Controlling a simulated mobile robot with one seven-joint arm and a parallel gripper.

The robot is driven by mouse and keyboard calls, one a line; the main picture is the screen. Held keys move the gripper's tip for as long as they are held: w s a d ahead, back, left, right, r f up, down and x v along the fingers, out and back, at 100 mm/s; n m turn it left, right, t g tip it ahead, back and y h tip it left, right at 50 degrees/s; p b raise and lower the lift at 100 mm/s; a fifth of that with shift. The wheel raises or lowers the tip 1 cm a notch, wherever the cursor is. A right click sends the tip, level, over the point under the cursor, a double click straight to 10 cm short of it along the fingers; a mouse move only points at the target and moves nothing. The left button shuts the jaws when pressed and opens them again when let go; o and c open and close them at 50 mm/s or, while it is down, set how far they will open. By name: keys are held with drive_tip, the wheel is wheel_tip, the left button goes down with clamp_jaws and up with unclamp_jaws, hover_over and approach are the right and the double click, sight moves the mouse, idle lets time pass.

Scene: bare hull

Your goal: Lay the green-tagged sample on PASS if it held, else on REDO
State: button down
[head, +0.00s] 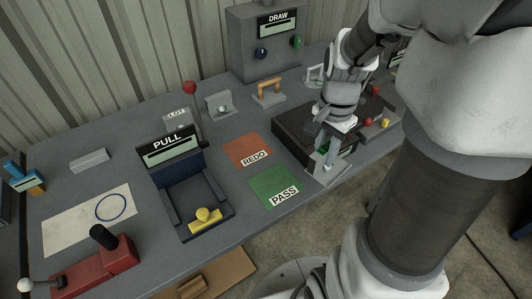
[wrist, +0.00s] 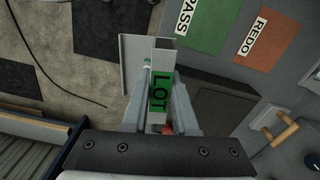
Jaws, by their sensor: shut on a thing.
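My gripper (head: 326,150) is shut on the green-tagged sample (wrist: 160,98), a pale bar with a green label reading LOT, held between both fingers in the wrist view (wrist: 158,84). In the head view it is beside the dark box, above a light grey plate (head: 326,174); whether the sample touches the plate I cannot tell. The green PASS patch (head: 270,180) and orange REDO patch (head: 243,146) lie bare on the bench to the left. The PULL machine (head: 185,183) has a yellow block in its front; its small screen shows no readable result.
The dark box (head: 292,138) stands close to my gripper, with red and yellow knobs beyond. Behind are an orange handle (head: 268,88) and the grey DRAW cabinet (head: 264,54). The bench front edge runs just beyond PASS.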

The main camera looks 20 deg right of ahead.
drive_tip(key=shift+d+m, duration=0.35)
drive_tip(key=shift+m, duration=0.45)
drive_tip(key=shift+f, duration=0.1)
drive_tip(key=w+a+f, duration=0.1)
drive_tip(key=a+f, duration=0.1)
drive_tip(key=a, duration=0.1)
drive_tip(key=w+a+f, duration=0.2)
drive_tip(key=a, duration=0.2)
drive_tip(key=w+a+f, duration=0.1)
drive_tip(key=a+f, duration=0.1)
drive_tip(key=a, duration=0.1)
drive_tip(key=shift+w+a+f+b, duration=0.2)
drive_tip(key=shift+w+f+b, duration=0.05)
drive_tip(key=shift+f+b, duration=0.5)
drive_tip(key=shift+f, duration=1.65)
drive_tip(key=c, duration=0.7)
unclamp_jaws()
drive_tip(key=shift+f, duration=0.1)
